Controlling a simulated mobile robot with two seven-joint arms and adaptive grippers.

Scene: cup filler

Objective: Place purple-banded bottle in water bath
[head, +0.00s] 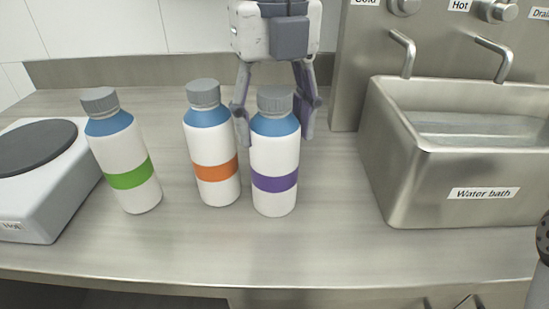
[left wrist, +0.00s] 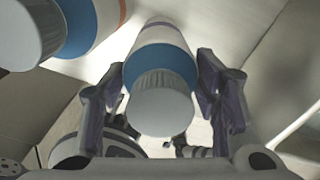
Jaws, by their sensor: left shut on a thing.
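The purple-banded bottle (head: 275,160) stands upright on the counter, with a grey cap and blue shoulder. My left gripper (head: 277,112) comes down from above and is shut on this bottle near its cap and shoulder. In the left wrist view the bottle (left wrist: 162,60) lies between the two fingers of the gripper (left wrist: 165,100), cap toward the camera. The water bath (head: 450,165) is a steel basin at the right, labelled on its front, with water visible inside. My right gripper is not clearly seen; only a dark part shows at the right edge.
An orange-banded bottle (head: 212,150) stands close to the left of the purple-banded one. A green-banded bottle (head: 124,155) stands farther left, beside a hot plate (head: 45,180). Taps (head: 405,50) overhang the basin's back. Counter (head: 335,200) is clear between bottle and basin.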

